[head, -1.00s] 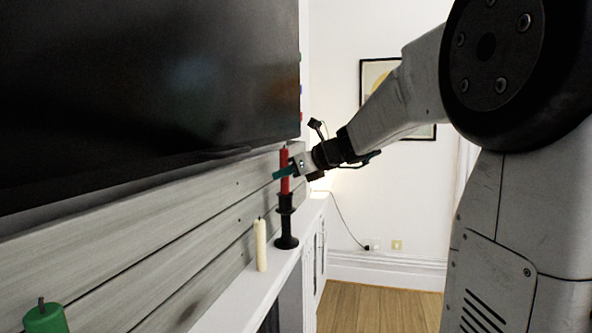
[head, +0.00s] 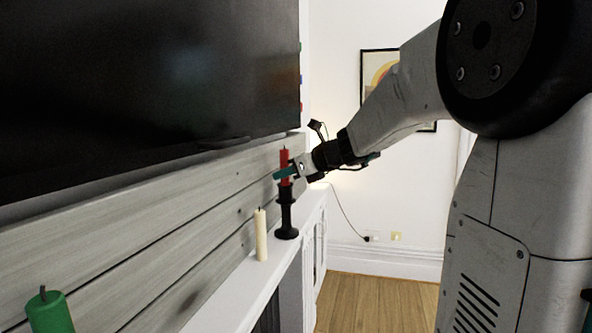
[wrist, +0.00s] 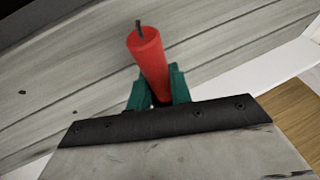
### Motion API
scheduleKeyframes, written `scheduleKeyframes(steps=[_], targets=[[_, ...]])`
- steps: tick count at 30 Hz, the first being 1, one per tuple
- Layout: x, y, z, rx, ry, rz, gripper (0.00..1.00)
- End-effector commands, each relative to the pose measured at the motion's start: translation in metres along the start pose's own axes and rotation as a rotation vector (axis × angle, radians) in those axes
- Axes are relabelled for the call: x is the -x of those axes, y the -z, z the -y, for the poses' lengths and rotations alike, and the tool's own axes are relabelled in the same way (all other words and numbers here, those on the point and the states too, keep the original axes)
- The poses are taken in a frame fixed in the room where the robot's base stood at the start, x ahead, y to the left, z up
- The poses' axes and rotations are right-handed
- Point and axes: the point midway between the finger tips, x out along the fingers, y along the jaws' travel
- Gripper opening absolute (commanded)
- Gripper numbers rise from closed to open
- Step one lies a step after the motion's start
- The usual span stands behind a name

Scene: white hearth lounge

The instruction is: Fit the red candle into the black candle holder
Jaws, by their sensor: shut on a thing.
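The red candle (head: 284,158) stands upright at the black candle holder (head: 286,213), its lower end at the holder's top cup. My gripper (head: 285,174) has its teal fingers shut on the candle's lower part, just above the cup. In the wrist view the red candle (wrist: 150,58) rises between the teal fingers (wrist: 158,90), with its dark wick at the top. The holder is hidden in the wrist view. The fingers partly cover the join, so I cannot tell how deep the candle sits.
The holder stands on a narrow white mantel (head: 240,289). A cream candle (head: 261,236) stands nearer on it, and a green candle (head: 49,312) shows at the lower left. A large dark screen (head: 140,90) hangs on the panelled wall close behind. Open floor lies to the right.

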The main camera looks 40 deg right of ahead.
Motion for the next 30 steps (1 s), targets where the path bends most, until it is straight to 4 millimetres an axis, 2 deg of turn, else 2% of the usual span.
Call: scheduleKeyframes(steps=[12,13,15,25,30], targets=[[-0.004,0.009,0.000,-0.001,0.001,0.000,0.00],[-0.004,0.009,0.000,0.000,0.001,0.001,0.26],[-0.004,0.009,0.000,0.000,0.001,0.001,0.46],[-0.001,0.009,0.000,0.000,0.001,0.000,0.46],[0.022,0.009,0.002,-0.001,0.004,0.002,0.46]])
